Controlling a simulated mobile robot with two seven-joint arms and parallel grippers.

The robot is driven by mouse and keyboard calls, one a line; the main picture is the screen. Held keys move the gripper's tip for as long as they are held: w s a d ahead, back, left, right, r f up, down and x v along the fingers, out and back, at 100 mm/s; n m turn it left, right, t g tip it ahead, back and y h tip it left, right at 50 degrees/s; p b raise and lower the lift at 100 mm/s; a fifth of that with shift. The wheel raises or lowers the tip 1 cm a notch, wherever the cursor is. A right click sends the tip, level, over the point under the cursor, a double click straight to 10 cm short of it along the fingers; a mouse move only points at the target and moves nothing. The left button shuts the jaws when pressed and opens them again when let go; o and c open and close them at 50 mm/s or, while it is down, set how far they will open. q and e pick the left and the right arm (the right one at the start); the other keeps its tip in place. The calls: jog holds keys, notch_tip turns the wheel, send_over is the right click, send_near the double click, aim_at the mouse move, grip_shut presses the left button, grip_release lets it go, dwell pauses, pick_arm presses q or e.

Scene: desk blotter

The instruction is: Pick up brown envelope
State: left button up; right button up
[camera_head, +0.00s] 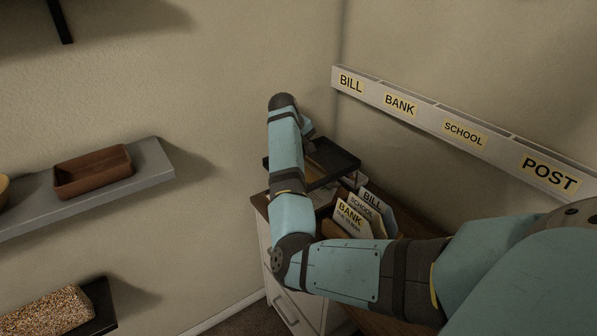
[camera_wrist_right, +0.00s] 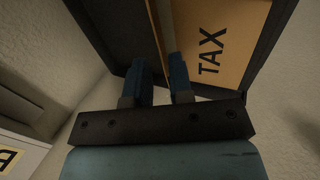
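The brown envelope (camera_wrist_right: 225,40), marked TAX, fills the upper right of the right wrist view. It rests at a black tray (camera_wrist_right: 108,30); a small brown patch of it shows beside my arm in the head view (camera_head: 316,168). My right gripper (camera_wrist_right: 159,62) is at the envelope's left edge. Its two blue fingers are apart, and the edge runs into the gap between them. Whether either finger touches the envelope I cannot tell. In the head view my right forearm hides most of this gripper. My left gripper is not in view.
The black tray (camera_head: 343,163) stands on the cabinet in the corner. Nearer are upright envelopes marked BILL (camera_head: 372,200), SCHOOL (camera_head: 361,208) and BANK (camera_head: 350,216). A labelled wall rack (camera_head: 420,108) runs along the right wall. Shelves (camera_head: 150,165) jut from the left wall.

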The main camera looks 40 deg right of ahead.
jog(key=x, duration=0.4)
jog(key=shift+d+f, duration=0.1)
jog(key=shift+f, duration=0.05)
grip_shut()
